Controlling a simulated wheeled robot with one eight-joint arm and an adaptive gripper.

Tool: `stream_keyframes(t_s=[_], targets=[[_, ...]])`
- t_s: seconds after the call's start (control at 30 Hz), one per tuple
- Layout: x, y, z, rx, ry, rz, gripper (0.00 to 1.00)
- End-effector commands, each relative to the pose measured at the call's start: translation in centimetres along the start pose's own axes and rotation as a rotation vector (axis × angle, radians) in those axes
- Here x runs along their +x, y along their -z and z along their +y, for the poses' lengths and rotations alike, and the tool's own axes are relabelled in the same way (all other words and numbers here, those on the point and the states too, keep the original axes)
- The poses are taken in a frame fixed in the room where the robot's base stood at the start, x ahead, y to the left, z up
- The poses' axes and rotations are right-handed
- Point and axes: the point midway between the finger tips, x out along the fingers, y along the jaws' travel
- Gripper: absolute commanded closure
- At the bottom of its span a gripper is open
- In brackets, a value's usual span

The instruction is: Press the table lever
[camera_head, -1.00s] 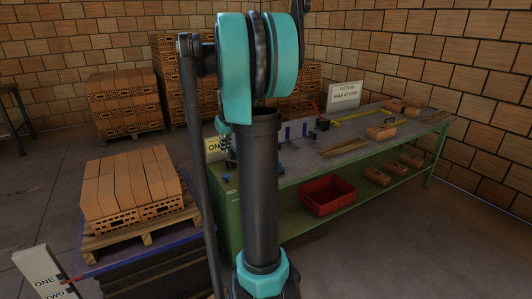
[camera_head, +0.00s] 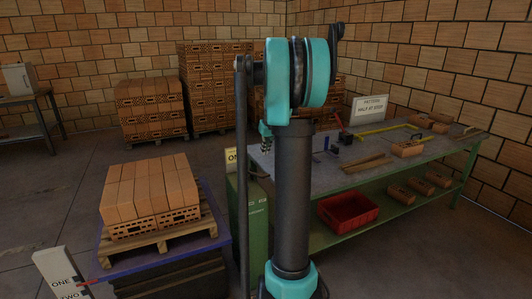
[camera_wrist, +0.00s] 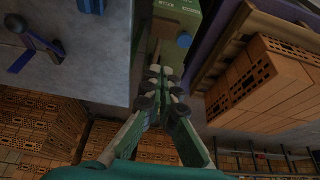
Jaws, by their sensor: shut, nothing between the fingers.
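I cannot tell for sure which part is the table lever. In the wrist view a blue knob (camera_wrist: 184,40) sits at the side of a green cabinet (camera_wrist: 172,18), just above and right of my fingertips. A blue handle with a round end (camera_wrist: 36,42) lies over the grey bench top at upper left. My gripper (camera_wrist: 153,72) is shut and empty, pointing toward the cabinet, with no clear contact. In the head view the green cabinet (camera_head: 256,215) stands at the near end of the bench, partly hidden by my arm.
A blue-edged table (camera_head: 215,243) bears a pallet (camera_head: 155,238) of bricks left of my arm. The green bench (camera_head: 400,210) holds tools and a red bin (camera_head: 347,210).

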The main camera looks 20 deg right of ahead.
Motion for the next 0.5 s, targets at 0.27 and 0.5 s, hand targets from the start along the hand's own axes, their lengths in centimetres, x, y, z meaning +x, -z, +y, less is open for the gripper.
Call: stream_keyframes(t_s=[0.27, 0.5], targets=[[5.7, 0.1, 0.0, -0.001, 0.000, 0.000, 1.00], [8.8, -1.6, 0.0, 0.000, 0.000, 0.000, 1.00]])
